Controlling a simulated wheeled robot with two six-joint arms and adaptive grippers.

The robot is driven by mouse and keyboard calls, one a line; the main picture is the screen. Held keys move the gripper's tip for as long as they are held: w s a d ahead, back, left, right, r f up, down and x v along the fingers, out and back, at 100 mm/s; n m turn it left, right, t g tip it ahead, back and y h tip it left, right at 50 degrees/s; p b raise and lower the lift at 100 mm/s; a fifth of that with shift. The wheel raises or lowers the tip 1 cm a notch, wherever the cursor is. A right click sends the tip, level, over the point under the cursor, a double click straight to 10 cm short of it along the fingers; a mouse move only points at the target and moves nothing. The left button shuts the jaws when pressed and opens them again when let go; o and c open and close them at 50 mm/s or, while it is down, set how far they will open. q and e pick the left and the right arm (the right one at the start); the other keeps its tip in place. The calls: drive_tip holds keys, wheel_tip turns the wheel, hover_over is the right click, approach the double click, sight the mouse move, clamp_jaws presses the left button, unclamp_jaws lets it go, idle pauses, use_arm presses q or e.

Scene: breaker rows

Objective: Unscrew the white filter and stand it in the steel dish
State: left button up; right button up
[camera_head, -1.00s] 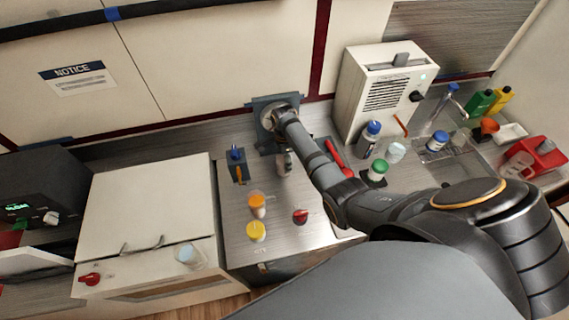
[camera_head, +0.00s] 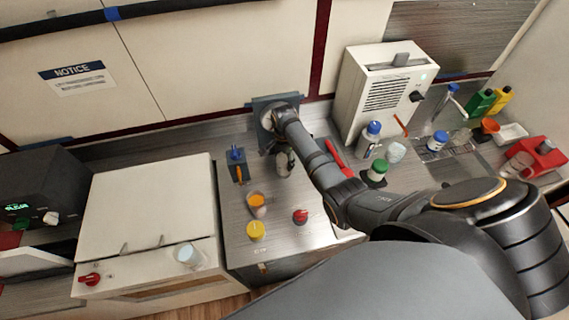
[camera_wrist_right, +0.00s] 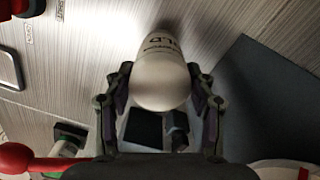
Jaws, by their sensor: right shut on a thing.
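The white filter (camera_wrist_right: 162,78) is a rounded white cylinder with dark lettering, seen nearly end-on in the right wrist view. My right gripper (camera_wrist_right: 160,98) has a finger on each side of it and is shut on it. In the head view my right gripper (camera_head: 284,162) points down in front of the blue-grey wall plate (camera_head: 262,107); the filter is mostly hidden by it there. I cannot tell whether the filter is still joined to its mount. I cannot make out the steel dish in either view. My left gripper is not in view.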

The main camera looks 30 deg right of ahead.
drive_tip(key=shift+r, duration=2.4)
